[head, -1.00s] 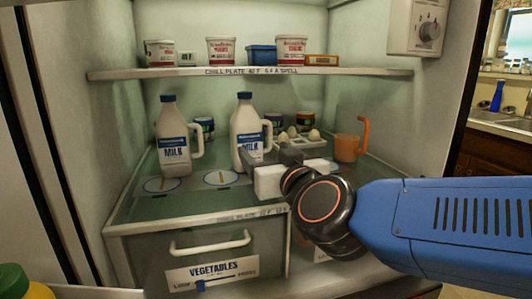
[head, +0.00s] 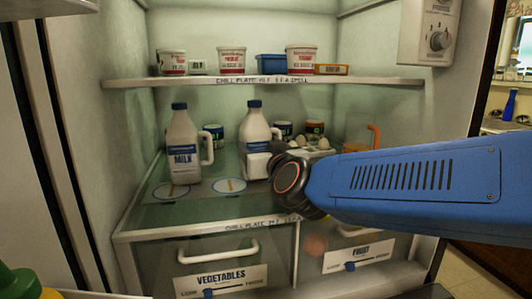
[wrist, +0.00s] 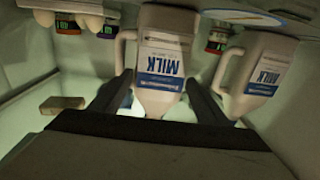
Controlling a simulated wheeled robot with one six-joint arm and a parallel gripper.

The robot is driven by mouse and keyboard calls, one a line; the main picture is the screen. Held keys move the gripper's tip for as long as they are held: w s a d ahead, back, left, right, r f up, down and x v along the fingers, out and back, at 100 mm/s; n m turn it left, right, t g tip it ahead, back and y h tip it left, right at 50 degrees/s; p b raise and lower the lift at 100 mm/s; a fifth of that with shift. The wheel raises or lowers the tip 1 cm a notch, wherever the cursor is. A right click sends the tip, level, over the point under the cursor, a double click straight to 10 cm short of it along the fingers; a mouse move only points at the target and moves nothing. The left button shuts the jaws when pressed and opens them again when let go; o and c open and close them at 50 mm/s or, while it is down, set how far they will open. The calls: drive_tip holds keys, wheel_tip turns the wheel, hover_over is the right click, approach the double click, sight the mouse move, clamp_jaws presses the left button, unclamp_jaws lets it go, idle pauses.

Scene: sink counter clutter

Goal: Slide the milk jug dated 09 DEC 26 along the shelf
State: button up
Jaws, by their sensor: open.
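Two white milk jugs with blue caps stand upright on the lower shelf (head: 160,217): a left jug (head: 182,140) and a right jug (head: 255,127). Their dates are too small to read in either view. My gripper (wrist: 158,100) is open at the right jug. The wrist view is upside down; there that jug (wrist: 160,65) stands between the two dark fingers, and contact cannot be told. The left jug (wrist: 268,75) is outside the fingers. In the head view my gripper's body hides the right jug's lower part, and the fingertips cannot be made out.
Two round marked discs (head: 171,190) (head: 229,185) lie on the shelf before the jugs. Jars (head: 213,134) stand behind. Eggs (head: 315,141) and an orange mug (head: 372,135) are to the right. The upper shelf (head: 150,82) holds tubs. Drawers are below.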

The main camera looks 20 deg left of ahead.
drive_tip(key=shift+x, duration=2.85)
drive_tip(key=c, duration=1.7)
drive_tip(key=shift+c, duration=0.2)
drive_tip(key=shift+s, duration=0.15)
